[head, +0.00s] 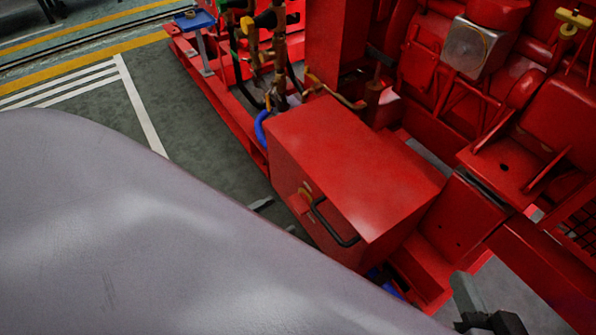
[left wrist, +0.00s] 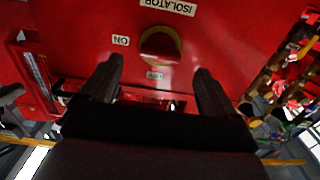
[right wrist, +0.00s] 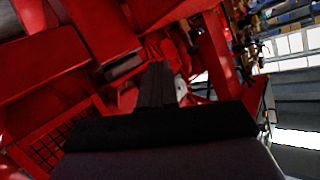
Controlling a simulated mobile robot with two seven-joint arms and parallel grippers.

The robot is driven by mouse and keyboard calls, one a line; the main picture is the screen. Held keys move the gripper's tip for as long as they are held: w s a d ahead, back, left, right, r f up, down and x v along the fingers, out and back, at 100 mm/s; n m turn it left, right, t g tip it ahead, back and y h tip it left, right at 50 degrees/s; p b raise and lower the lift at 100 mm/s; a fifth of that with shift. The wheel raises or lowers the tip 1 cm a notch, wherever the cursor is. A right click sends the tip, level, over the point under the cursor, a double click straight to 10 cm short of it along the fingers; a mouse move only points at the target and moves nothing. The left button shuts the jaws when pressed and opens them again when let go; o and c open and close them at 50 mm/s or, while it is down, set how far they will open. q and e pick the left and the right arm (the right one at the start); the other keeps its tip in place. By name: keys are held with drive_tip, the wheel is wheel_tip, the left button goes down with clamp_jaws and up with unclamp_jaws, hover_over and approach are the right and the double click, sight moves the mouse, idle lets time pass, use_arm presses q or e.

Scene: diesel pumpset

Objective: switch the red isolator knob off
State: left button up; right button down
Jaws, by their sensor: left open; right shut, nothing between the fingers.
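The red isolator knob (left wrist: 160,47) with its yellow ring is on a red panel in the left wrist view, which shows the panel upside down. An ISOLATOR label is above it, an ON label (left wrist: 121,41) to its left and another, inverted label (left wrist: 155,75) just below. Its pointing direction is unclear. In the head view the yellow ring (head: 305,191) shows on the red box's side. My left gripper (left wrist: 157,78) is open, its fingers apart below the knob in the picture, with nothing between them. My right gripper (head: 482,303) is shut and empty, right of the box.
The red box (head: 350,165) has a black handle (head: 333,224) close to the knob. Pipes and a blue hose (head: 261,128) are behind it. Red engine parts fill the right. My grey arm covers the lower left. Open floor (head: 200,125) lies left of the box.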

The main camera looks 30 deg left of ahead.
sight(294, 207)
use_arm(q)
drive_tip(key=shift+b+x, duration=0.65)
drive_tip(key=shift+x, duration=2.1)
drive_tip(key=c, duration=1.1)
